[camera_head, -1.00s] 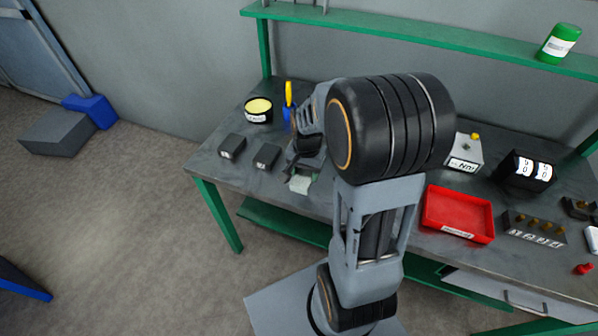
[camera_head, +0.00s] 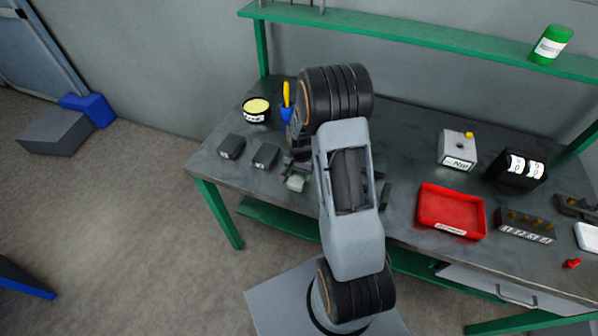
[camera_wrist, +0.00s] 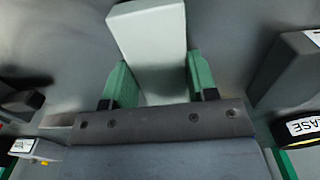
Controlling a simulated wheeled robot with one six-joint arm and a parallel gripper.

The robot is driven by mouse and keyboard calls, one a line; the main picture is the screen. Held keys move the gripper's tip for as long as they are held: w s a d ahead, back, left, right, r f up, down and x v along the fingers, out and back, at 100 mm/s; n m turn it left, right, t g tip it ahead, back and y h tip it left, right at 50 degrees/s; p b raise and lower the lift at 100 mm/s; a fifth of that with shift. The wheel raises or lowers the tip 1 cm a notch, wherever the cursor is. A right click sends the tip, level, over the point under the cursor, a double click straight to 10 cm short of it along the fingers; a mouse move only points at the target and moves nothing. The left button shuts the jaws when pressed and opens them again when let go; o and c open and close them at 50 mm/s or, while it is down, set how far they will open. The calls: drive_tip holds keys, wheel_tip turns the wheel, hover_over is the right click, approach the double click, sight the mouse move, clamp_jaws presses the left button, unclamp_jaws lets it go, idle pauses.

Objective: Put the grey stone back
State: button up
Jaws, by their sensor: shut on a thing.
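The grey stone is a pale grey-green block (camera_wrist: 150,40), held between the two green fingers of my gripper (camera_wrist: 158,75) in the wrist view. In the head view the pale block (camera_head: 296,183) shows low over the front left part of the bench (camera_head: 215,175), to the right of two dark grey blocks. My gripper (camera_head: 297,165) is shut on it, mostly hidden behind my arm. I cannot tell whether the stone touches the bench top.
Two dark blocks (camera_head: 231,146) (camera_head: 265,156) lie close on the left. A grease tin (camera_head: 257,110) and a blue holder with a yellow-handled tool (camera_head: 287,98) stand behind. A red tray (camera_head: 451,211) lies right. A green shelf (camera_head: 420,38) spans the back.

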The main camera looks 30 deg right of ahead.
sight(300, 174)
drive_tip(key=shift+f, duration=0.15)
drive_tip(key=shift+f, duration=0.15)
drive_tip(key=o, duration=1)
drive_tip(key=shift+c, duration=0.2)
wheel_tip(300, 174, up, 12)
drive_tip(key=b, duration=0.2)
drive_tip(key=s+a+r+n+t, duration=0.2)
drive_tip(key=s+a+r+n, duration=0.2)
drive_tip(key=s, duration=0.4)
drive_tip(key=s+a+r+n+t, duration=0.2)
drive_tip(key=s+a+r+n, duration=0.3)
drive_tip(key=s+r, duration=0.3)
drive_tip(key=shift+a+r+t, duration=0.2)
drive_tip(key=shift+a+t, duration=0.1)
drive_tip(key=shift+a, duration=0.1)
drive_tip(key=shift+s, duration=0.1)
